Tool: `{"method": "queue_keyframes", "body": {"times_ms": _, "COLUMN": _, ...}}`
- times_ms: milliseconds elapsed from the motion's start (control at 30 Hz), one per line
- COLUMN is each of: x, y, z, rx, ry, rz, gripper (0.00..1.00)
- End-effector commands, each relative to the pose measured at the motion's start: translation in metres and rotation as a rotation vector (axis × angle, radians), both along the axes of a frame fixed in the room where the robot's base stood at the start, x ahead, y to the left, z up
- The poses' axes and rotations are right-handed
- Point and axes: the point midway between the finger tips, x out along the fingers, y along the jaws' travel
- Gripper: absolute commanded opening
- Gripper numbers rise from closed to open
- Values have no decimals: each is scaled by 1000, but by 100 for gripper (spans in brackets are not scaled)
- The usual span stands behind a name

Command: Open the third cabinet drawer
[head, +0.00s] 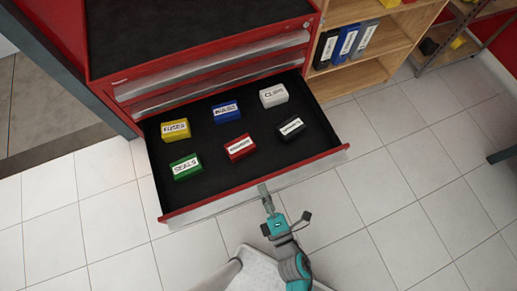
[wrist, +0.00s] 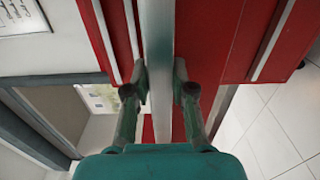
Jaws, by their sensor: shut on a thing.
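The red cabinet (head: 185,45) stands at the upper left of the head view with a black top. Its third drawer (head: 215,195) is pulled far out and shows a black inside with several labelled boxes. My gripper (head: 266,190) is at the middle of the drawer's front edge. In the wrist view my gripper (wrist: 160,95) has a finger on each side of a pale metal handle strip (wrist: 159,40), shut on it. The two drawers above it, with silver handles (head: 210,75), are closed.
In the drawer lie a yellow box (head: 175,130), blue box (head: 226,112), white box (head: 273,95), green box (head: 186,167), red box (head: 240,148) and black box (head: 291,128). A wooden shelf (head: 340,83) with binders stands right of the cabinet. Tiled floor (head: 400,190) is clear at right.

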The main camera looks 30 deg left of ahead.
Motion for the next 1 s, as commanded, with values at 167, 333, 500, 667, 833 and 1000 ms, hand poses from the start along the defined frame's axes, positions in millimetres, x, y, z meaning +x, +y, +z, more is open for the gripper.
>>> {"method": "queue_keyframes", "body": {"times_ms": 167, "x": -11, "y": -13, "z": -9, "rx": -15, "ry": 13, "rz": -5, "gripper": 0}}
{"method": "queue_keyframes", "body": {"times_ms": 333, "x": -13, "y": -15, "z": -8, "rx": -15, "ry": 12, "rz": -4, "gripper": 0}}
{"method": "queue_keyframes", "body": {"times_ms": 500, "x": -13, "y": -15, "z": -8, "rx": -15, "ry": 12, "rz": -4, "gripper": 0}}
{"method": "queue_keyframes", "body": {"times_ms": 667, "x": -13, "y": -15, "z": -8, "rx": -14, "ry": 11, "rz": -4, "gripper": 34}}
{"method": "queue_keyframes", "body": {"times_ms": 833, "x": -12, "y": -14, "z": -6, "rx": -10, "ry": 8, "rz": -3, "gripper": 46}}
{"method": "queue_keyframes", "body": {"times_ms": 1000, "x": -12, "y": -14, "z": -4, "rx": -6, "ry": 5, "rz": -2, "gripper": 46}}
